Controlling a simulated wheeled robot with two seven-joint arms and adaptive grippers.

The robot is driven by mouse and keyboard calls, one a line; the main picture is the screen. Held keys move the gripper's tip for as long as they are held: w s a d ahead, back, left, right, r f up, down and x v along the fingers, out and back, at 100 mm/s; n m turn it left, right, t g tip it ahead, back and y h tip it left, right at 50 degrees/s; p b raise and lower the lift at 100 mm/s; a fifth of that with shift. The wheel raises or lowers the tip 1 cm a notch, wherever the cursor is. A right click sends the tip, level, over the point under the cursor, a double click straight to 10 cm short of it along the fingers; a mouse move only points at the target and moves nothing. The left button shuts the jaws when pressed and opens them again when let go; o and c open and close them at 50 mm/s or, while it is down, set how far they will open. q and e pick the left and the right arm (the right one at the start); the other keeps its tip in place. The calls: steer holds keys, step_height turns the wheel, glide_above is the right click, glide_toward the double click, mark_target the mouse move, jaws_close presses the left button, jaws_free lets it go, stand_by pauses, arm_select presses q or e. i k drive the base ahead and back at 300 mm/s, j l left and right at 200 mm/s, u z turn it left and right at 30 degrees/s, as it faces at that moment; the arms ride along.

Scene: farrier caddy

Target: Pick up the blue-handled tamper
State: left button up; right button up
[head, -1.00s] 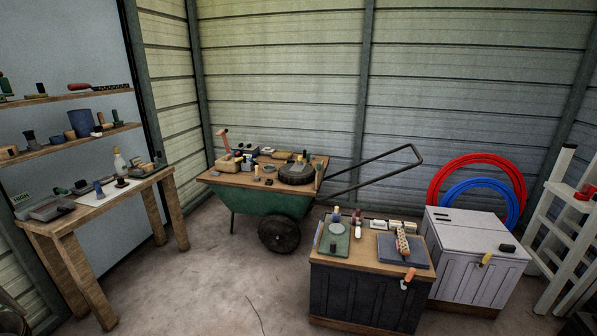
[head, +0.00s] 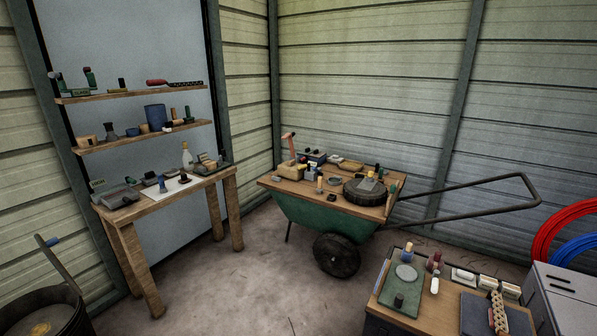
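A small upright tool with a blue handle (head: 162,184) stands on a white mat (head: 182,188) on the wooden bench (head: 150,207) at the left. It may be the blue-handled tamper, but it is too small for me to be sure. A dark tool stands beside it on the mat. Neither of my grippers shows in the head view.
Two wall shelves (head: 140,140) with several small items hang above the bench. A green wheelbarrow (head: 305,215) with a loaded wooden top stands in the middle. A dark bucket (head: 62,312) is at lower left. Concrete floor (head: 225,275) is clear before the bench.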

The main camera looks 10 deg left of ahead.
mark_target(163, 189)
steer(key=i+j+u, duration=0.1)
steer(key=i+u, duration=0.85)
steer(key=i, duration=0.6)
steer(key=i+u, duration=0.1)
steer(key=i, duration=0.55)
steer(key=i+u, duration=0.15)
steer(key=i, duration=0.55)
steer(key=i+l+u, duration=0.1)
steer(key=i, duration=0.55)
steer(key=l, duration=0.1)
